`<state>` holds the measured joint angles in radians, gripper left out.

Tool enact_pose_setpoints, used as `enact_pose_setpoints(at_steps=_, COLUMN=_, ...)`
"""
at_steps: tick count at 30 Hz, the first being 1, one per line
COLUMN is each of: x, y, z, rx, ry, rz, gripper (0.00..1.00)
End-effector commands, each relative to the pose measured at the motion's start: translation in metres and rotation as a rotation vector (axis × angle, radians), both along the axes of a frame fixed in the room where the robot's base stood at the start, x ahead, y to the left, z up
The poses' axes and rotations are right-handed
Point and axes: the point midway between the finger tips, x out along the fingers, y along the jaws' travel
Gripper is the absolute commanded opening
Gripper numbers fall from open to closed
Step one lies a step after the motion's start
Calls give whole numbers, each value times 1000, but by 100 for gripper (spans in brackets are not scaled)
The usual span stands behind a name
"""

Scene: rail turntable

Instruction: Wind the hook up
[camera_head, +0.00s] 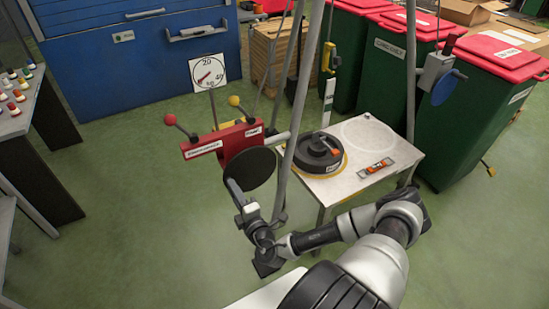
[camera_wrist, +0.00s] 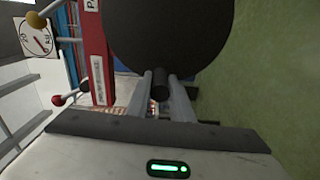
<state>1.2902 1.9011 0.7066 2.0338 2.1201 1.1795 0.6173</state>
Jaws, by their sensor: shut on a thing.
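A black round disc (camera_head: 250,168) is mounted at the front of the red labelled frame (camera_head: 220,141); the disc also fills the top of the wrist view (camera_wrist: 170,35). A short dark handle (camera_wrist: 159,88) sticks out from the disc's lower edge. My gripper (camera_head: 246,208) is at the disc's lower left, its two grey fingers shut on either side of this handle in the wrist view. A yellow hook block (camera_head: 329,58) hangs above the table's back edge; its lower end is hard to make out.
A low table (camera_head: 345,190) holds a black round weight (camera_head: 319,151) on a yellow ring. Grey poles rise in front. A dial (camera_head: 208,73) stands behind the red frame. A grey box with a blue disc (camera_head: 447,86) is at right. Open green floor (camera_head: 135,200) lies left.

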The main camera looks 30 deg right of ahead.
Motion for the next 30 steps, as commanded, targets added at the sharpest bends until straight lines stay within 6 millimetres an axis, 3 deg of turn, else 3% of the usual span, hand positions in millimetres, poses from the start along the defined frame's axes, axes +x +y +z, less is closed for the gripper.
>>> enact_pose_setpoints(at_steps=8, x=1, y=1, z=8, rx=27, ry=-10, rz=0, gripper=0)
enact_pose_setpoints(at_steps=18, x=1, y=-5, z=30, rx=272, ry=-10, rz=0, gripper=0)
enact_pose_setpoints(at_steps=30, x=1, y=-5, z=32, rx=314, ry=-10, rz=1, gripper=0)
